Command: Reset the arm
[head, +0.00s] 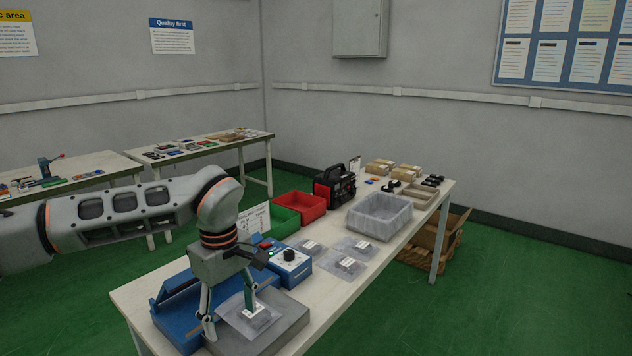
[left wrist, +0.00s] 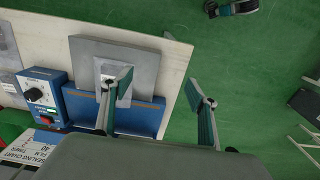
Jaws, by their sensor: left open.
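My left arm comes in from the left in the head view, and its gripper (head: 230,318) points down over the near end of the table. The gripper is open, its two fingers apart. Below it, a clear bag with a small part (head: 258,318) lies on a grey plate (head: 290,328) beside the blue sealing machine (head: 165,300). In the left wrist view, the open fingers of the left gripper (left wrist: 160,105) show, one over the grey plate (left wrist: 140,58) and one past the table edge over the floor. I cannot tell whether a finger touches the bag. My right gripper is not in view.
A blue control box (head: 291,265) with a black knob stands behind the sealer. Bagged parts (head: 350,264), a grey bin (head: 380,216), a red bin (head: 299,208), a green bin (head: 284,221) and a black-red case (head: 334,187) occupy the table. A cardboard box (head: 436,240) is on the floor.

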